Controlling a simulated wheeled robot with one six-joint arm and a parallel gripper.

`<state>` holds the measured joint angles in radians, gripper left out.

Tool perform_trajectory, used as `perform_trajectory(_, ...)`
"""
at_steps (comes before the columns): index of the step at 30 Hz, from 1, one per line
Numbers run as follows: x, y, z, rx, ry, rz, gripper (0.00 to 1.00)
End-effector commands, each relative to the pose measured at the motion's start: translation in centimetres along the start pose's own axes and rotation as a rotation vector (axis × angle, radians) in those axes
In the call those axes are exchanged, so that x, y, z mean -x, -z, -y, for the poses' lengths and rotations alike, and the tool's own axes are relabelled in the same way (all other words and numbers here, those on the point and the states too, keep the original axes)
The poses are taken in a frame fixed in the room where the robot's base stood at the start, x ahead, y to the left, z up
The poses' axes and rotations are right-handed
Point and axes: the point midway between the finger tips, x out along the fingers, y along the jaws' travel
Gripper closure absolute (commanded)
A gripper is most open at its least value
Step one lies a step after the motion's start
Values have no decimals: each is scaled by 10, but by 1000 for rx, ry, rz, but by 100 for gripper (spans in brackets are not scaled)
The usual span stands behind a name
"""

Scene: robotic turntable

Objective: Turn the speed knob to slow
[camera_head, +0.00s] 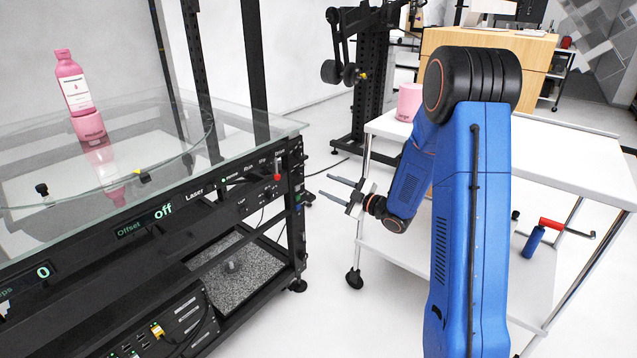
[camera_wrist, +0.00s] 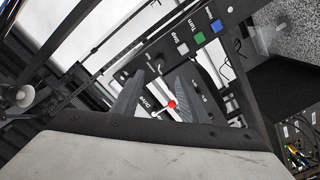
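The turntable's black control panel (camera_head: 215,198) runs along the front edge of the glass-topped rig, with small labels including Laser. A red-tipped lever (camera_head: 277,176) stands out near its right end. The fingers (camera_wrist: 160,75) also show in the wrist view.
A white cart (camera_head: 570,165) is at the right, carrying a pink object (camera_head: 409,101). White floor lies open between rig and cart.

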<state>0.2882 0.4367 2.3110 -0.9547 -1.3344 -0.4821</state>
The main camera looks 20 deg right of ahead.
Motion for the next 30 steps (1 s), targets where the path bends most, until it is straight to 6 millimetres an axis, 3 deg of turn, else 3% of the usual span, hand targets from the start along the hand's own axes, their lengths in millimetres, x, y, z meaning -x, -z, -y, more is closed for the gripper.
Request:
perform_trajectory(6,40,0,-1,-1,-2,2,60)
perform_trajectory(12,60,0,0,-1,-1,1,60)
perform_trajectory(30,64,0,0,0,0,2,60)
